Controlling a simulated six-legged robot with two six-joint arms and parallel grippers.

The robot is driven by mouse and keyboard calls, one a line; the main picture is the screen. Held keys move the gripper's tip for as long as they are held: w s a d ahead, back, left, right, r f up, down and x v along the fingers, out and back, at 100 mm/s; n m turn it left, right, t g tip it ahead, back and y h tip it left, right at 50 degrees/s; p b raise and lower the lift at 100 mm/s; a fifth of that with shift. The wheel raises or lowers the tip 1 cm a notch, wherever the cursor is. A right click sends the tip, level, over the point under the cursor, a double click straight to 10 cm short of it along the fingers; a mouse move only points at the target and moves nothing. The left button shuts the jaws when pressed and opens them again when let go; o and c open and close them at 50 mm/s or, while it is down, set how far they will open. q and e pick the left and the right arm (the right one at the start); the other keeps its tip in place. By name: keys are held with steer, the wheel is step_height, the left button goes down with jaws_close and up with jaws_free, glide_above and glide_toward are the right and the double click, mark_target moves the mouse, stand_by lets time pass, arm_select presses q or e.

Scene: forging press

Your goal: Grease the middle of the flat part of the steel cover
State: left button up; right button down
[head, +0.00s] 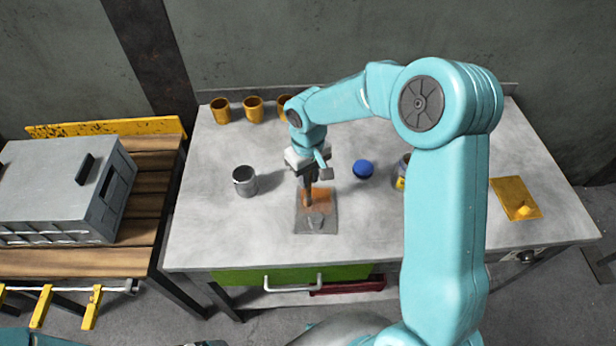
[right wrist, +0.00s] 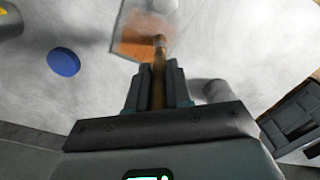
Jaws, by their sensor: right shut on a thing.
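The steel cover (head: 302,225) is a grey square plate lying on the table, with a small raised grey part near its front edge. An orange-brown patch covers its back part; I cannot tell if it is grease or rust. My right gripper (head: 310,178) is above the cover's back part, pointing down. It is shut on a thin brown brush-like tool (right wrist: 158,75). In the right wrist view the tool's tip lies over the orange patch of the cover (right wrist: 135,45); I cannot tell whether it touches. My left gripper is not in view.
A grey can (head: 245,182) stands left of the cover. A blue lid (head: 363,169) lies to the right. A can with a yellow label (head: 401,182) is partly behind my arm. Yellow cups (head: 253,109) line the back. A yellow plate (head: 513,193) lies at right.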

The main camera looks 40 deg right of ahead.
steer(key=shift+s+a+b, duration=0.45)
steer(key=shift+s+b, duration=0.15)
steer(key=shift+s, duration=0.05)
stand_by(0.9)
steer(key=shift+w+d, duration=0.2)
steer(key=shift+w, duration=0.1)
